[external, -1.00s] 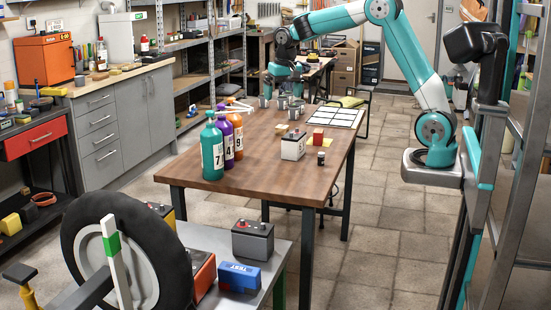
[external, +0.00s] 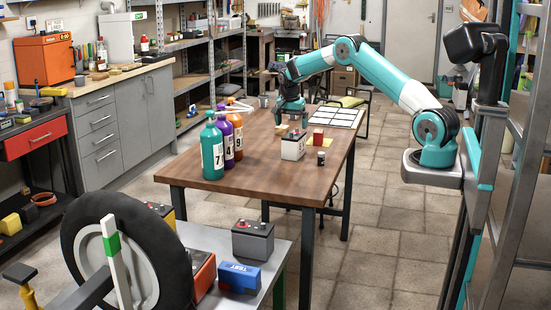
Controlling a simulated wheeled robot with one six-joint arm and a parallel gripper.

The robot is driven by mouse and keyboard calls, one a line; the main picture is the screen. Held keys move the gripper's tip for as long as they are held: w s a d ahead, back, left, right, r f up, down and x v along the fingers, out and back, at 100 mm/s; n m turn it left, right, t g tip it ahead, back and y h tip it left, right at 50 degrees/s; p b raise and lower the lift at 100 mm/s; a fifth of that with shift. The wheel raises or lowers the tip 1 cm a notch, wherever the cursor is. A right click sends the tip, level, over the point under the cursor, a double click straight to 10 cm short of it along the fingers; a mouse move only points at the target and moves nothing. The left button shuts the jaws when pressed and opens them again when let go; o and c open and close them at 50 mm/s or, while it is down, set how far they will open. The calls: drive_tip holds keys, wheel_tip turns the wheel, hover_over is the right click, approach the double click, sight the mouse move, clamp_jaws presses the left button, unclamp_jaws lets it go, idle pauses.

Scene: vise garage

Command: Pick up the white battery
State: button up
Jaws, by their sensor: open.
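The white battery (external: 293,147) stands upright on the wooden table (external: 240,182), right of the bottles. It is a pale box with a darker top. My gripper (external: 291,123) points down just behind and above the battery in this view. It is open, with nothing seen between its fingers. The fingertips are small here, and I cannot tell their exact distance from the battery.
Several numbered bottles (external: 212,150) stand left of the battery. A red block (external: 318,136) and a small dark cylinder (external: 321,158) are close on its right. A white grid sheet (external: 339,117) lies farther back. The table's front is clear.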

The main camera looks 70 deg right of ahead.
sight(294, 136)
drive_tip(key=shift+s+d+f+p, duration=0.15)
drive_tip(key=shift+f+p, duration=0.1)
drive_tip(key=shift+f, duration=0.85)
drive_tip(key=shift+s+d+f+p, duration=0.1)
drive_tip(key=shift+d+f+p, duration=0.15)
drive_tip(key=shift+f, duration=0.8)
drive_tip(key=shift+s+d+f+p, duration=0.15)
drive_tip(key=shift+f+p, duration=0.15)
drive_tip(key=shift+f, duration=0.8)
drive_tip(key=shift+c, duration=0.2)
drive_tip(key=c, duration=1.4)
drive_tip(key=shift+r, duration=0.15)
drive_tip(key=shift+c, duration=1.3)
